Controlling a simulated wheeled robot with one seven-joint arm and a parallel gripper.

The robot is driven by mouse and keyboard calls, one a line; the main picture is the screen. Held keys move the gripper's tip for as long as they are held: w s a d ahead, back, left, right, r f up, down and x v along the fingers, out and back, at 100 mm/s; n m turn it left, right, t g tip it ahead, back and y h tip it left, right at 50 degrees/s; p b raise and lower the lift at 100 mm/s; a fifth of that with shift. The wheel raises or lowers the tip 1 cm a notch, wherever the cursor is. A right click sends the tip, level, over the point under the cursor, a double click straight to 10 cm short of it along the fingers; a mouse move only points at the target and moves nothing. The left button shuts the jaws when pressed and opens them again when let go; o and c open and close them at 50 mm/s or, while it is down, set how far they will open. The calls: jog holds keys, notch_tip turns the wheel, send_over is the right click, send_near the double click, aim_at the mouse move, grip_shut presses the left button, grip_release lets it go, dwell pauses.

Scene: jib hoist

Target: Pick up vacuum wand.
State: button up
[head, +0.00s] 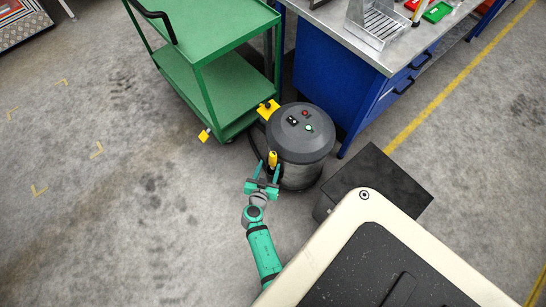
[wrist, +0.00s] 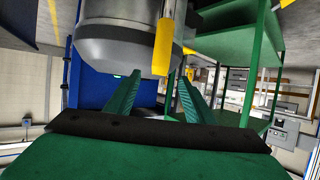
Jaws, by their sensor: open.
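The vacuum wand shows as a short yellow upright grip (head: 272,158) at the front left side of the grey, dark-topped vacuum drum (head: 303,140). In the wrist view the yellow wand (wrist: 163,40) hangs into the picture from the top, beside the drum (wrist: 115,35). My gripper (head: 267,167) is open, its two green fingers pointing at the wand. In the wrist view the wand's end appears in the gap between my fingertips (wrist: 160,78). I cannot tell whether the wand lies in depth between the fingers. Nothing is held.
A green two-shelf cart (head: 225,85) stands behind left of the drum, with a yellow block (head: 268,109) between them. A blue workbench (head: 330,75) stands behind right. A dark box (head: 385,185) lies to the right. The floor at left is clear.

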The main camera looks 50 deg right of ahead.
aim_at(272, 158)
jog(key=shift+x, duration=4.25)
jog(key=shift+r, duration=0.1)
grip_shut()
